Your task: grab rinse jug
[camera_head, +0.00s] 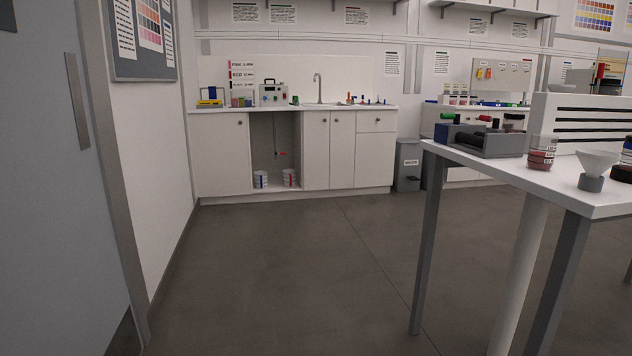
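I cannot pick out a rinse jug with certainty. Two small white containers stand on the floor of the open bay under the far counter: one with a blue marking (261,180) and one with a red marking (290,178). They are too small to tell whether either is a jug. On the far counter (213,110) stand several small items, a metal tap (318,85) and a boxy device (273,94). My gripper is not in view.
A white table (590,198) at right holds a grey tray (498,144), a clear jar with red contents (541,152) and a white funnel (597,162). A grey waste bin (408,165) stands beyond. A grey door (45,200) is at left. The middle floor (290,270) is clear.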

